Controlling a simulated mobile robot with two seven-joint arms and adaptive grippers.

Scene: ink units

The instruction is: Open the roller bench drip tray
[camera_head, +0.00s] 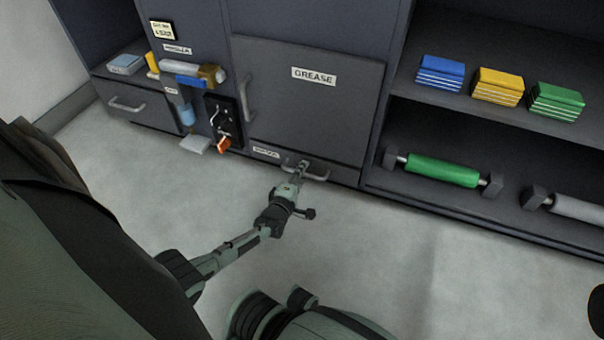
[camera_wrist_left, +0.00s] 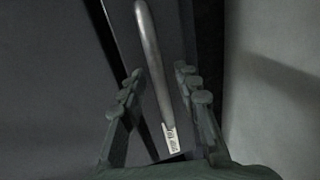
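The drip tray front (camera_head: 343,176) is a low, dark grey panel at the bottom of the bench, under the GREASE door, and looks flush with it in the head view. A small white label (camera_head: 266,152) sits at its left, and a grey bar handle (camera_head: 318,176) is on it. My left gripper (camera_head: 302,166) is at this handle. In the left wrist view the handle (camera_wrist_left: 152,50) runs between the two fingers of the left gripper (camera_wrist_left: 159,72), which are open with a gap on each side. My right gripper is not in view.
The GREASE door (camera_head: 312,105) has a vertical handle (camera_head: 247,98) on its left. Left of it are a panel with an orange-tipped lever (camera_head: 223,144) and another drawer (camera_head: 128,105). Right shelves hold coloured stacks and a green roller (camera_head: 442,170). The floor in front is clear.

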